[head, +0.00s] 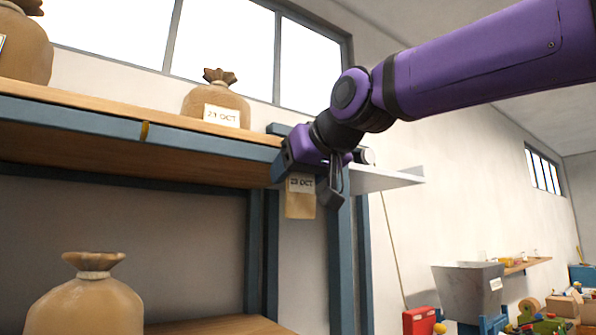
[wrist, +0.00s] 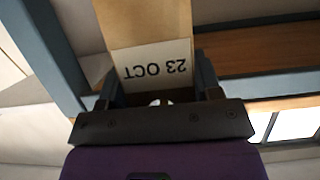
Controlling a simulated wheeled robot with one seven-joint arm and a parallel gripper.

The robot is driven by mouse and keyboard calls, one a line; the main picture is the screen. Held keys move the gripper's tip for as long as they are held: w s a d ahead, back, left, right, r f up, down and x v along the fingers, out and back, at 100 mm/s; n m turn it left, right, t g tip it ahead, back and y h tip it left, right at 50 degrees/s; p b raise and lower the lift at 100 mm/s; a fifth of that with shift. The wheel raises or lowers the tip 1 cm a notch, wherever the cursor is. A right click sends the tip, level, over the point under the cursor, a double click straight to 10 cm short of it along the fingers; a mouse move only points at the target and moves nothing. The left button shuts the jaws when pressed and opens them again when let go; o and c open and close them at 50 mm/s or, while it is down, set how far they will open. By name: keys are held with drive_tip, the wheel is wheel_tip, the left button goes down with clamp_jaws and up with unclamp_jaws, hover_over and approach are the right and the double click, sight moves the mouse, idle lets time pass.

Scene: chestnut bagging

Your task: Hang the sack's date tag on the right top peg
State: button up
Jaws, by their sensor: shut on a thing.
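My gripper (head: 309,181) is at the right end of the top shelf's blue front beam, shut on the date tag (head: 300,186). The tag is tan card with a white band reading "23 OCT", and its tan part hangs below the jaws. In the wrist view the tag (wrist: 152,65) sits between the two fingers (wrist: 158,92), its print upside down. A sack (head: 217,103) with a "23 OCT" label stands on the top shelf, left of my gripper. A small brass-coloured peg (head: 145,131) is on the beam further left. I cannot make out the right top peg.
The top shelf (head: 60,93) holds another sack (head: 24,50) at far left. A third sack (head: 86,298) stands on the lower shelf. A blue upright (head: 342,265) is just below my gripper. A grey bin (head: 468,288) and clutter lie at lower right.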

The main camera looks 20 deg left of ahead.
sight(302, 180)
drive_tip(key=shift+w+a+f, duration=0.1)
drive_tip(key=shift+a+f, duration=0.15)
drive_tip(key=shift+f, duration=0.3)
drive_tip(key=o, duration=1.1)
drive_tip(key=shift+d+f, duration=0.1)
drive_tip(key=shift+s+d, duration=0.4)
drive_tip(key=shift+f+v, duration=0.25)
drive_tip(key=shift+v, duration=0.95)
drive_tip(key=s+d, duration=0.6)
drive_tip(key=d, duration=0.1)
